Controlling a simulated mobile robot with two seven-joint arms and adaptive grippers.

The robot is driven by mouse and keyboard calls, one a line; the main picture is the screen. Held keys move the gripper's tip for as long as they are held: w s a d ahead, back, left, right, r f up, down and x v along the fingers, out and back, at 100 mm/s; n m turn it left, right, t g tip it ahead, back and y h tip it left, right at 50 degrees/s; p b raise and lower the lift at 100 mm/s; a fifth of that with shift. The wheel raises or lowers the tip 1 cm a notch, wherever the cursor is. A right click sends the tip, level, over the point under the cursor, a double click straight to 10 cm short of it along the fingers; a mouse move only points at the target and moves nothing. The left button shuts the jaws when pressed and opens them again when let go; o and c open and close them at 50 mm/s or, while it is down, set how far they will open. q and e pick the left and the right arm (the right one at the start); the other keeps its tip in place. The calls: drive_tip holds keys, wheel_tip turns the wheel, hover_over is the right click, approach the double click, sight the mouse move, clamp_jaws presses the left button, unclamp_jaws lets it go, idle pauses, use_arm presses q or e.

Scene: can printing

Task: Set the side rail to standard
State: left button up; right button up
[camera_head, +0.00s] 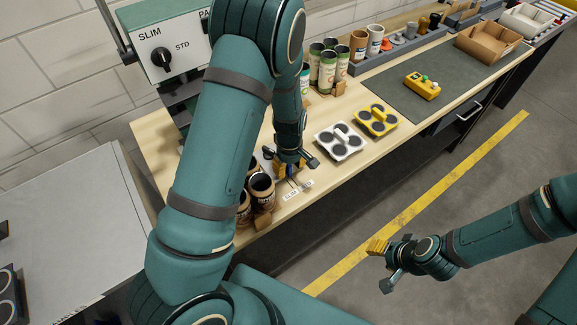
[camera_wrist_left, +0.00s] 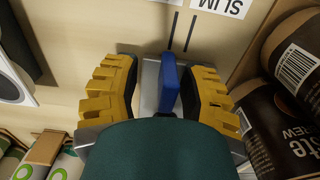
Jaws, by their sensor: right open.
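My left gripper (camera_head: 290,172) is low over the near-left part of the wooden table. In the left wrist view its two yellow-padded fingers (camera_wrist_left: 165,95) stand on either side of an upright blue handle (camera_wrist_left: 170,85) on a grey metal piece, seemingly the side rail. The fingers look open, with a gap to the left of the handle; the right finger is very near it. A white label reading SLIM (camera_wrist_left: 222,6) lies beyond, by two dark thin lines. My right gripper (camera_head: 383,264) is open and empty above the floor.
Dark-brown labelled cans (camera_head: 262,188) stand right beside the left gripper. Green-and-white cans (camera_head: 328,70) stand farther back. White (camera_head: 340,142) and yellow (camera_head: 377,120) four-hole carriers lie to the right. A panel knob (camera_head: 160,58) sits between SLIM and STD markings.

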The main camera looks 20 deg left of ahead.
use_arm(q)
drive_tip(key=shift+r, duration=0.1)
wheel_tip(320, 180, up, 12)
drive_tip(key=shift+f, duration=0.1)
idle(0.4)
idle(0.5)
